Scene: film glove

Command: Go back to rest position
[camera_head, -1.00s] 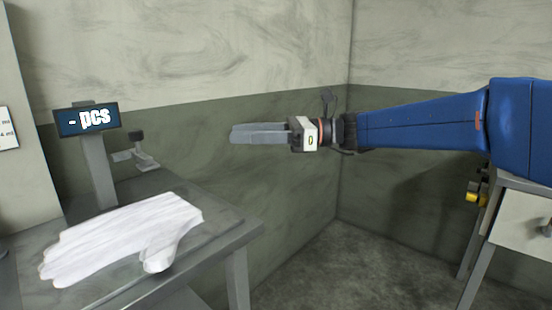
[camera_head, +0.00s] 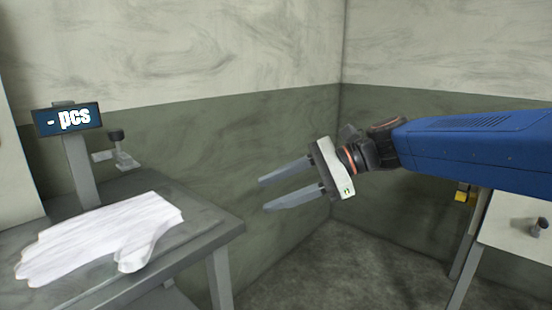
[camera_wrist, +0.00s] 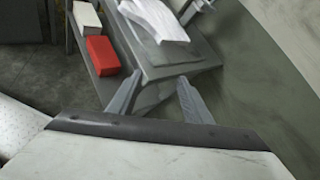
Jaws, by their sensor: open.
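My gripper (camera_head: 287,186) is open and empty in the head view. It hangs in the air to the right of the grey table, its two grey fingers apart and pointing left. In the wrist view the two fingers (camera_wrist: 156,98) show apart, with the table beyond them. A white glove (camera_head: 98,236) lies flat on the scale plate on the table, clear of my gripper. The glove also shows in the wrist view (camera_wrist: 158,18) near the top.
A display (camera_head: 67,118) reading "- pcs" stands behind the glove. A white table (camera_head: 510,238) stands at the right, below my arm. A red box (camera_wrist: 103,56) and a white box (camera_wrist: 87,17) sit on a lower shelf. Walls close the corner behind my gripper.

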